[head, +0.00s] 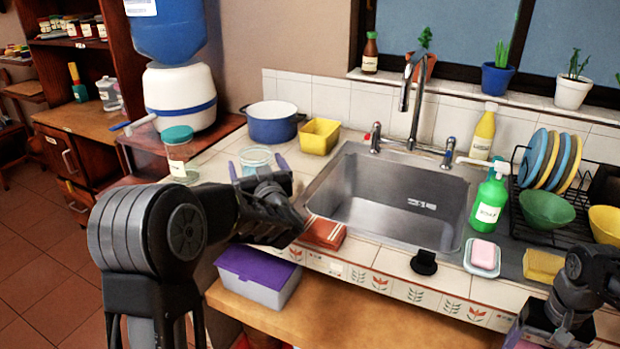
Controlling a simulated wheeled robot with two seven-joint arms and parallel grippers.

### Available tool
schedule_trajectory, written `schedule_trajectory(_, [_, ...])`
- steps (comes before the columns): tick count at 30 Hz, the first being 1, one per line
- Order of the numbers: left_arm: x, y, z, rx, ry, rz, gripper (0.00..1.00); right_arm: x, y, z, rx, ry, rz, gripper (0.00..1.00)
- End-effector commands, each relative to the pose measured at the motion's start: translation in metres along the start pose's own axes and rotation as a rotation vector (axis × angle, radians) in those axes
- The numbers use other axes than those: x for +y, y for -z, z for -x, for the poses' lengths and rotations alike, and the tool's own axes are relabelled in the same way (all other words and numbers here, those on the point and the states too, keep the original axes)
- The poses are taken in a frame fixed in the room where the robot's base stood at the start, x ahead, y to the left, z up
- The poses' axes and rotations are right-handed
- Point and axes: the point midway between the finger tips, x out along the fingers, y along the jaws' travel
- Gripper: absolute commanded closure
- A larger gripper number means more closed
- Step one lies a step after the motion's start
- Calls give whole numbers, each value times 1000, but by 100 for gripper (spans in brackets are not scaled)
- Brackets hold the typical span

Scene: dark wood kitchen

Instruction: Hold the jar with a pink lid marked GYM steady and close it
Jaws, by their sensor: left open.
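My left gripper (256,168) reaches over the counter left of the sink, its purple fingertips spread apart. A small open clear jar or glass (256,156) shows between and behind the fingertips. I see no lid on it, its lower part is hidden by my gripper, and I cannot read any mark. A jar with a teal lid (178,152) and a pale label stands to its left. No pink lid and no GYM mark can be made out. My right gripper (540,338) is at the bottom right, partly cut off by the frame, its opening unclear.
A blue pot (273,124) and yellow tub (320,136) stand behind. The sink (395,195) is empty. A green soap bottle (489,205), pink soap (484,254) and dish rack (550,225) are at right. A purple-lidded box (258,275) sits below the counter edge.

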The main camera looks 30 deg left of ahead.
Motion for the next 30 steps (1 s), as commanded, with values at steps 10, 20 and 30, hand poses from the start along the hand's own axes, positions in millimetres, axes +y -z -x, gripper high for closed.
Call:
schedule_trajectory(10, [0,0,0,0,0,0,9,0,0,0,0,0,0,60])
schedule_trajectory(20, [0,0,0,0,0,0,36,0,0,0,0,0,0,60])
schedule_trajectory(30, [0,0,0,0,0,0,64,0,0,0,0,0,0,60])
